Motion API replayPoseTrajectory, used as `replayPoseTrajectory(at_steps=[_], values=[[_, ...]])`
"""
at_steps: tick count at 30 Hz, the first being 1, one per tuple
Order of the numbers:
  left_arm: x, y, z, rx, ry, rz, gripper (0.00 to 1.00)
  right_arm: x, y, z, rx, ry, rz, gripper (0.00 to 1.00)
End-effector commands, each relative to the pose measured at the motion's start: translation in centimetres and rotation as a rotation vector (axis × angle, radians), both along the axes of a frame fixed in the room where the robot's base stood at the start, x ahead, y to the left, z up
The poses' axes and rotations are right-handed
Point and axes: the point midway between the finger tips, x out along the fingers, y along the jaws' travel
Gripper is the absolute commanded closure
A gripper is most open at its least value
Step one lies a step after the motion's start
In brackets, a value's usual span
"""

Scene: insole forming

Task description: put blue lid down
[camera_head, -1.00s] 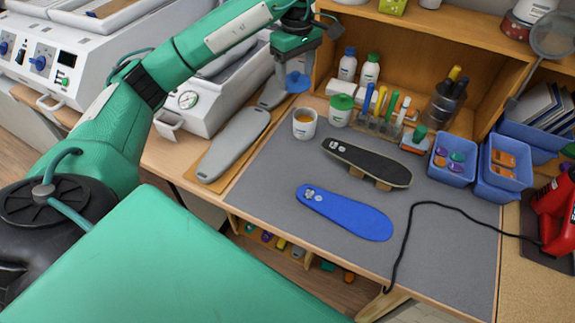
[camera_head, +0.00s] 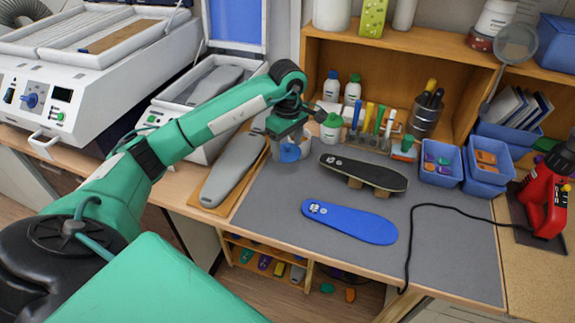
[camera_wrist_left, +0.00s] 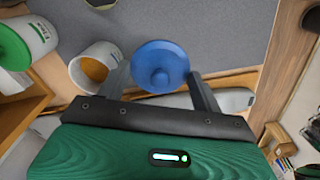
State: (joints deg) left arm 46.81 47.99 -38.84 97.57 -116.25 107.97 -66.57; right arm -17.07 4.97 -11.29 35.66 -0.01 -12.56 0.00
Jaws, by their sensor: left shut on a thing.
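My left gripper (camera_head: 290,140) is shut on the small round blue lid (camera_head: 290,153), which has a knob. In the left wrist view, the lid (camera_wrist_left: 160,66) sits between the two fingers (camera_wrist_left: 158,78) and is held above the bench. An open white cup (camera_wrist_left: 95,70) with orange-brown contents stands just left of the lid there. In the head view the gripper and lid largely hide this cup. The gap between lid and bench surface cannot be judged exactly. My right gripper is not in view.
A green-lidded white jar (camera_head: 331,127) stands close right of the gripper. A grey insole form (camera_head: 233,170) lies at left. A dark board (camera_head: 365,171) and a blue insole (camera_head: 350,222) lie on the grey mat (camera_head: 290,240), which has free room at its front.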

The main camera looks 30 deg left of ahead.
Motion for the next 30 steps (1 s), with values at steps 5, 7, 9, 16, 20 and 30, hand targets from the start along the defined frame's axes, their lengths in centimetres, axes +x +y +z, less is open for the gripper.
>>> replayPoseTrajectory(at_steps=[5, 7, 9, 16, 20, 30], values=[[-0.1, 0.0, -3.5, -0.001, 0.003, 0.000, 0.55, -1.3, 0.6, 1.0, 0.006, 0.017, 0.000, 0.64], [0.0, 0.0, -4.2, 0.000, 0.001, 0.000, 0.55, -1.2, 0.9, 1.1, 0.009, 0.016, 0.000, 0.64], [0.0, 0.0, -4.7, -0.001, 0.000, -0.001, 0.55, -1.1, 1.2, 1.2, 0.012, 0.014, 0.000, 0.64], [-0.1, 0.0, -7.0, -0.001, 0.003, 0.001, 0.55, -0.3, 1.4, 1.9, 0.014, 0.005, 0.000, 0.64], [0.0, -0.1, -8.8, -0.002, 0.001, 0.000, 0.55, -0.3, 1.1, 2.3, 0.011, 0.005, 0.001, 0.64], [0.0, 0.0, -9.4, 0.001, -0.002, -0.001, 0.55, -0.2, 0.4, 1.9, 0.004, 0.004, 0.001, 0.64]])
